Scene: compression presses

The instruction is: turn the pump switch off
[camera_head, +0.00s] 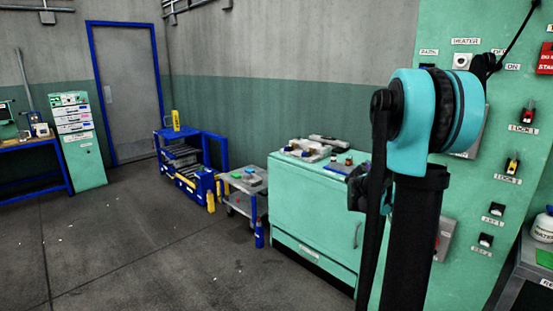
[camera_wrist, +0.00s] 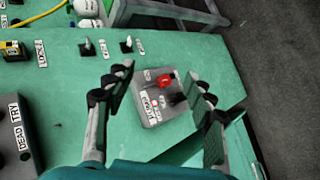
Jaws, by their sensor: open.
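In the wrist view a grey switch box (camera_wrist: 152,100) is fixed to the green panel (camera_wrist: 75,125). It has a red round part (camera_wrist: 165,80), a short black lever (camera_wrist: 178,99) and white labels that I cannot read surely; it appears to be the pump switch. My gripper (camera_wrist: 163,77) is open and empty, with its two fingers on either side of the box in the picture. I cannot tell how far the fingertips are from the panel. In the head view a grey box (camera_head: 445,238) shows at the arm's right edge, partly hidden by my arm.
Small toggle switches (camera_wrist: 126,45) sit near the box, and a dark box (camera_wrist: 14,150) is at the left. In the head view a green cabinet (camera_head: 310,210) stands left of my arm, and a grey table (camera_head: 535,262) is at the right. Floor is free at the left.

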